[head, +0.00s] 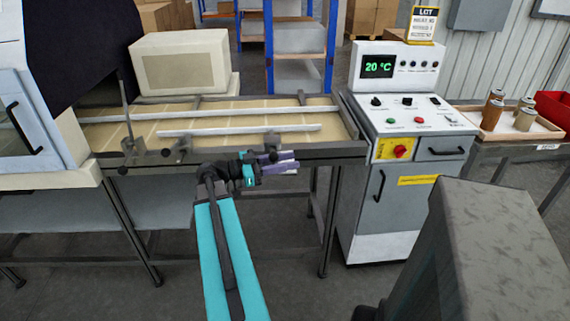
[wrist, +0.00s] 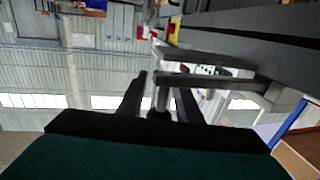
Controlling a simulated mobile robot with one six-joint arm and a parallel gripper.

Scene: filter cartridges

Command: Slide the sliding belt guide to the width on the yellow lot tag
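The sliding belt guide (head: 240,130) is the shorter pale rail along the near side of the belt (head: 115,136), carried by dark clamps at the table's front edge. The yellow lot tag (head: 423,25) stands on the control cabinet; LOT reads on it, its smaller print is too small to read. My gripper (head: 287,162) is in front of the table edge, just below the right clamp (head: 272,142). In the wrist view my gripper (wrist: 160,85) has its two dark fingers apart. A grey post with a dark knob (wrist: 158,112) shows between them, with gaps on both sides.
A longer fixed-looking rail (head: 210,113) runs along the far side of the belt. The control cabinet (head: 385,215) stands at the table's right end. A cream box-shaped machine (head: 185,62) sits behind the belt. A tray of cartridges (head: 505,122) is at the far right.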

